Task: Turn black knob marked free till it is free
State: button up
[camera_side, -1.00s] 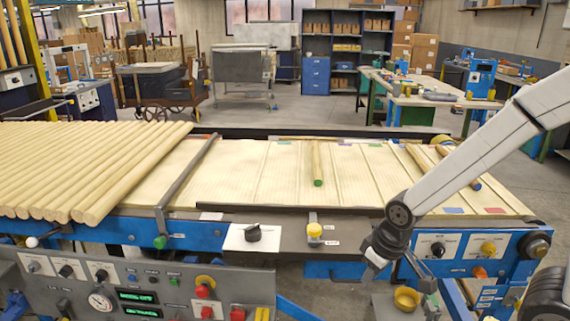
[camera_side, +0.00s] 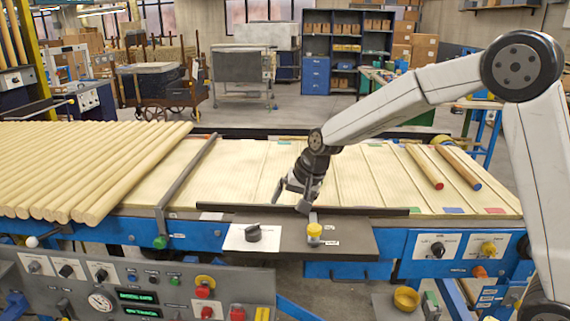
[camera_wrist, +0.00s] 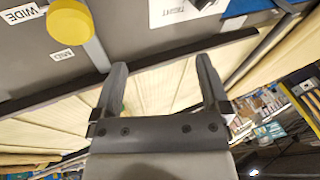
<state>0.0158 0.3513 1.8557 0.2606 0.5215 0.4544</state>
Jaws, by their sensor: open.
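A black knob (camera_side: 253,233) sits on a white plate (camera_side: 236,243) at the near edge of the line; its marking is too small to read from the side. The word free is not readable in either view. My gripper (camera_side: 291,203) is open and empty, tilted down above the line's near edge, right of and beyond the knob, apart from it. Both fingers show in the wrist view (camera_wrist: 161,66).
A yellow knob (camera_side: 314,230) stands right of the plate; labels WIDE and MID lie near it in the wrist view. A dark rail (camera_side: 365,210) runs along the near edge. Dowels (camera_side: 90,165) lie left. A control panel (camera_side: 150,290) stands in front.

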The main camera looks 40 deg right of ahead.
aim_at(254, 225)
jog(key=w+m+g, duration=0.1)
jog(key=w+a+m+g+y, duration=0.1)
jog(key=w+m, duration=0.1)
jog(key=w+a+m+g, duration=0.1)
jog(key=shift+w+a+f+m+y, duration=0.1)
jog(key=shift+w+a+m+y, duration=0.2)
jog(key=shift+y, duration=0.1)
jog(key=shift+w+a+m+g+y, duration=0.3)
jog(key=shift+w+a+m+g, duration=0.15)
jog(key=shift+m+g, duration=0.3)
jog(key=shift+w+a+r+m+g+y, duration=0.25)
jog(key=shift+w+a+m+g+y, duration=0.1)
jog(key=shift+m+g, duration=0.4)
jog(key=shift+x, duration=3.9)
jog(key=shift+c, duration=0.2)
jog(key=c, duration=1.2)
jog(key=shift+c, duration=0.2)
